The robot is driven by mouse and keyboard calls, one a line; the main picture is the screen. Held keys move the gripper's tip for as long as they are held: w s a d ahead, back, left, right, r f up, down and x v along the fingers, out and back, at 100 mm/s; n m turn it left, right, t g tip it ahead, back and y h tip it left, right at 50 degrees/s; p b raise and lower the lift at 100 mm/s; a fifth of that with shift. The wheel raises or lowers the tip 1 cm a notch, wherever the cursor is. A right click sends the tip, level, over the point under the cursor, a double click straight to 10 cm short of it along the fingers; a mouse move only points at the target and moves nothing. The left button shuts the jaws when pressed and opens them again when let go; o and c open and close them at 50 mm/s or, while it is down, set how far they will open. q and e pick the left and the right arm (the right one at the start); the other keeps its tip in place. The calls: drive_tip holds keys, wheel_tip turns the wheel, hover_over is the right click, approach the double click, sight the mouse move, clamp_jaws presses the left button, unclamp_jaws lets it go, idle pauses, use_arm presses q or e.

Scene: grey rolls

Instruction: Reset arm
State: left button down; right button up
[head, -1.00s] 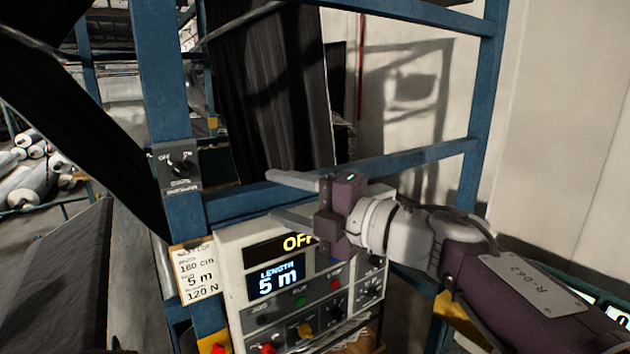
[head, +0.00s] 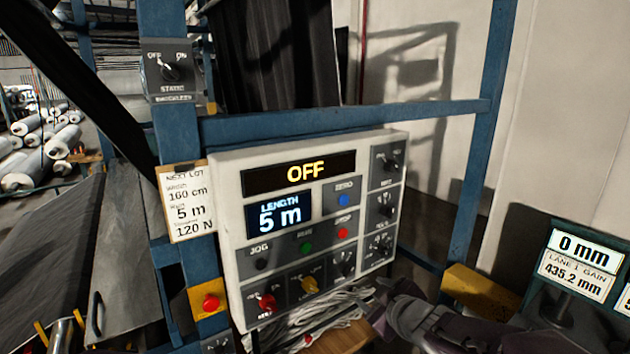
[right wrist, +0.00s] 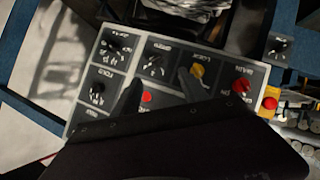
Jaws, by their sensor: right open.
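My right gripper (head: 378,304) is low in the head view, at the lower right corner of a white control panel (head: 228,225). In the right wrist view the two dark fingers of the gripper (right wrist: 158,90) stand apart with nothing held between them. They overlap the panel (right wrist: 72,122), which appears upside down there; I cannot tell whether they touch it. The panel's top display (head: 300,172) reads OFF and the lower display (head: 280,217) reads LENGTH 5 m. My left gripper cannot be made out.
A blue frame (head: 340,115) surrounds the panel. A STATIC switch box (head: 170,72) and a lot card (head: 187,203) are on its left post. A red button on a yellow plate (head: 209,303) is below. White cables (head: 325,312) lie under the panel. Gauge readouts (head: 580,265) stand at right.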

drive_tip(key=s+d+f+m+g+h+b, duration=0.1)
drive_tip(key=s+d+f+m+g, duration=0.2)
drive_tip(key=f, duration=0.4)
drive_tip(key=s+d+f+m+g+h, duration=0.1)
drive_tip(key=s+d+f+m+h, duration=0.1)
drive_tip(key=s+f, duration=0.4)
drive_tip(key=s+f+m+g, duration=0.2)
drive_tip(key=s+f+g, duration=0.1)
drive_tip(key=s, duration=0.4)
drive_tip(key=s+f+m+g, duration=0.2)
drive_tip(key=s+f+g, duration=0.1)
drive_tip(key=s, duration=0.4)
drive_tip(key=shift+f+m+g, duration=0.4)
drive_tip(key=shift+f, duration=0.4)
